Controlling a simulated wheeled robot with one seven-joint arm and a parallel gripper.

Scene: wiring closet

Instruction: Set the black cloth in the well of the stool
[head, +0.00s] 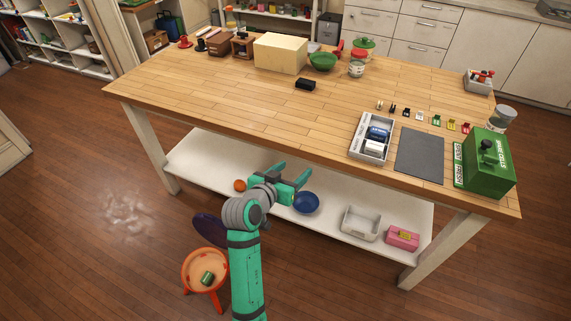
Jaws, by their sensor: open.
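A small black folded thing (306,84), which looks like the black cloth, lies on the wooden tabletop in front of a pale yellow box. The orange stool (188,272) stands on the floor at the lower left. Its round top is a shallow well, and a small dark green thing (207,278) lies in it. My gripper (294,174) is open and appears empty. It is by the front side of the table, below the tabletop in the picture, apart from both the cloth and the stool.
The table (230,100) has a lower shelf (330,220) with an orange ball, a blue bowl (306,203), a grey tray and a pink box. A grey tray, grey mat and green box (487,165) crowd its right end. A dark purple oval (210,229) lies near the stool.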

